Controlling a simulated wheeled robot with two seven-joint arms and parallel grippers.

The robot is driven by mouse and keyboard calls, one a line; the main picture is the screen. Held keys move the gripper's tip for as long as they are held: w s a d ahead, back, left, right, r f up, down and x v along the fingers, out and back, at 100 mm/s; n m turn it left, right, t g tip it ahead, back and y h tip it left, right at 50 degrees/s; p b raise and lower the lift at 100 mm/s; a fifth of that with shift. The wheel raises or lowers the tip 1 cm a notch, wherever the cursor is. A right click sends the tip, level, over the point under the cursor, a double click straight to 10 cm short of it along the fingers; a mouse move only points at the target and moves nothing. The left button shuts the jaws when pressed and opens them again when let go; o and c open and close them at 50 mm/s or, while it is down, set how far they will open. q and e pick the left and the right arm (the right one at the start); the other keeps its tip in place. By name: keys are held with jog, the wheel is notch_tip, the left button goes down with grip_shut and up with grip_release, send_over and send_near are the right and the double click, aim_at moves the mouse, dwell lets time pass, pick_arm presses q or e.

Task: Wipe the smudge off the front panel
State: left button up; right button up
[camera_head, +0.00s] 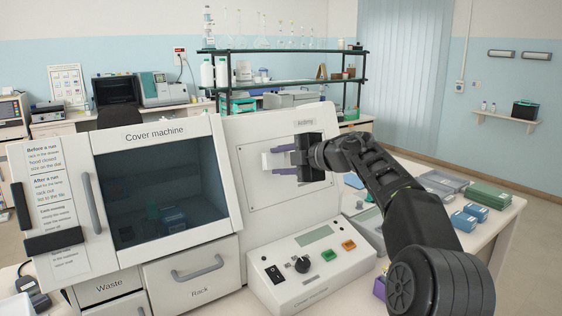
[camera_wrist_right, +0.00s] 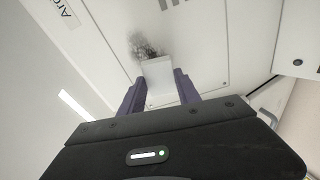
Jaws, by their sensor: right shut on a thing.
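My right gripper (camera_head: 285,160) has purple fingers and is shut on a small white block (camera_head: 267,161). It is in front of the pale front panel (camera_head: 262,192) of the white machine. In the right wrist view the white block (camera_wrist_right: 158,78) sits between the two fingers (camera_wrist_right: 157,92). The dark grey, speckled smudge (camera_wrist_right: 146,45) shows on the panel just beyond the block's far edge. The block appears to be at or very near the panel; I cannot tell whether it touches. I cannot make out the smudge in the head view. My left gripper is not in view.
The cover machine's dark window (camera_head: 165,190) is left of the panel. A control box (camera_head: 312,262) with a knob and coloured buttons stands below my right arm. Blue boxes (camera_head: 470,217) and trays lie on the bench to the right.

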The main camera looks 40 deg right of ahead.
aim_at(283, 157)
jog(key=shift+p+x, duration=0.8)
jog(key=shift+x, duration=0.15)
jog(key=shift+d, duration=0.25)
jog(key=d+p, duration=0.2)
jog(key=p, duration=0.1)
jog(key=shift+d+r, duration=0.2)
jog(key=shift+d, duration=0.15)
jog(key=shift+s+d+f, duration=0.1)
jog(key=shift+d+f, duration=0.1)
jog(key=shift+d, duration=0.35)
